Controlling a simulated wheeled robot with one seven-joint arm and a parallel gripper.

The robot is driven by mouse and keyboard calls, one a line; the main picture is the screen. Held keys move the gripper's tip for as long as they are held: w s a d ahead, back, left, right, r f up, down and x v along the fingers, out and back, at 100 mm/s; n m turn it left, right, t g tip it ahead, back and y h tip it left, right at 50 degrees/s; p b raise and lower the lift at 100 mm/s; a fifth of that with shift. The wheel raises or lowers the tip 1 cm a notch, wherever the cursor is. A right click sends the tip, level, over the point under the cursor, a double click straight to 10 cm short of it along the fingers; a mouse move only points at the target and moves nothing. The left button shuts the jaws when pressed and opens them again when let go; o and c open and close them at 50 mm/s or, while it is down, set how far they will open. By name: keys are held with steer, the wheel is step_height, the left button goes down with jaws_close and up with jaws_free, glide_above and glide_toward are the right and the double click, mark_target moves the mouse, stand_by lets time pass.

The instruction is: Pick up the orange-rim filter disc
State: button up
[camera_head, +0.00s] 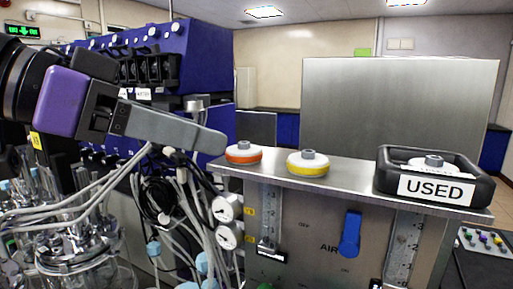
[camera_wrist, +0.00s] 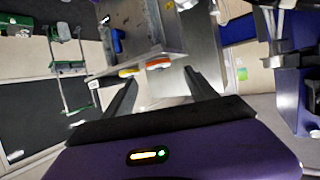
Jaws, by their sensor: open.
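The orange-rim filter disc (camera_head: 243,153) is white with an orange band and a grey centre knob. It sits at the left end of the metal box's top in the head view, and shows in the wrist view (camera_wrist: 158,64) between and beyond the fingers. My gripper (camera_head: 215,143) is just left of the disc in the head view, apart from it as far as I can tell. In the wrist view my gripper (camera_wrist: 158,78) has its two fingers spread with nothing between them. A yellow-rim filter disc (camera_head: 308,163) sits right of the orange one.
A black tray (camera_head: 385,178) labelled USED stands at the right of the metal top (camera_head: 350,178) and holds a white disc (camera_head: 432,163). Gauges (camera_head: 228,208), cables and glass vessels crowd the area below my arm. A blue lever (camera_head: 350,234) is on the front.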

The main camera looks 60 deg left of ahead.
mark_target(235, 149)
steer(key=p+x, duration=0.2)
steer(key=x, duration=0.4)
steer(key=shift+w+p, duration=0.3)
steer(key=shift+p, duration=0.05)
steer(key=c, duration=1.3)
